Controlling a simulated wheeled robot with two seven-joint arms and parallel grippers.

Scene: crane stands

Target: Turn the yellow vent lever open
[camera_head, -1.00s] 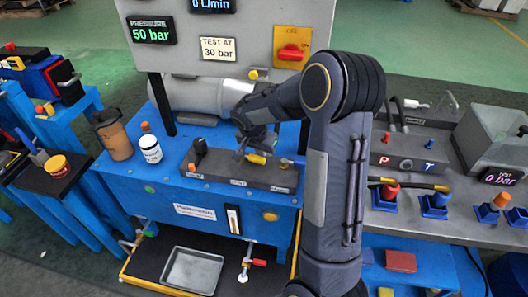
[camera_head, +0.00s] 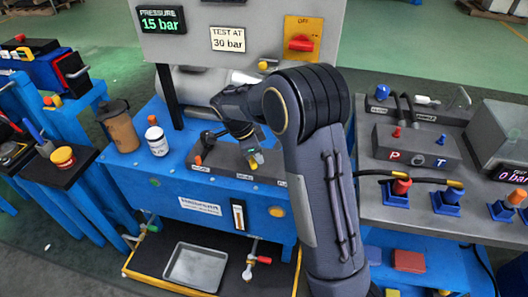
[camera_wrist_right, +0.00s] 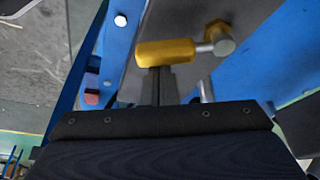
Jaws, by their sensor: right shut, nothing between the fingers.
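The yellow vent lever shows in the right wrist view as a yellow handle (camera_wrist_right: 165,52) on a metal stem, joined to a brass pivot (camera_wrist_right: 220,40) at its right. In the head view only a small part of the lever (camera_head: 257,158) shows by my fingertips. My right gripper (camera_wrist_right: 160,82) is shut and empty, its fingertips against or very close to the handle's side; contact is hard to tell. In the head view my right gripper (camera_head: 251,152) is over the dark valve block (camera_head: 225,160), and my arm hides the block's right part. My left gripper is out of view.
The pressure display (camera_head: 162,20) reads 15 bar, and a sign (camera_head: 228,39) says test at 30 bar. A red switch (camera_head: 301,43) is on the panel. A brown cup (camera_head: 120,131) and white jar (camera_head: 157,142) stand on the blue bench. A metal tray (camera_head: 195,268) lies below.

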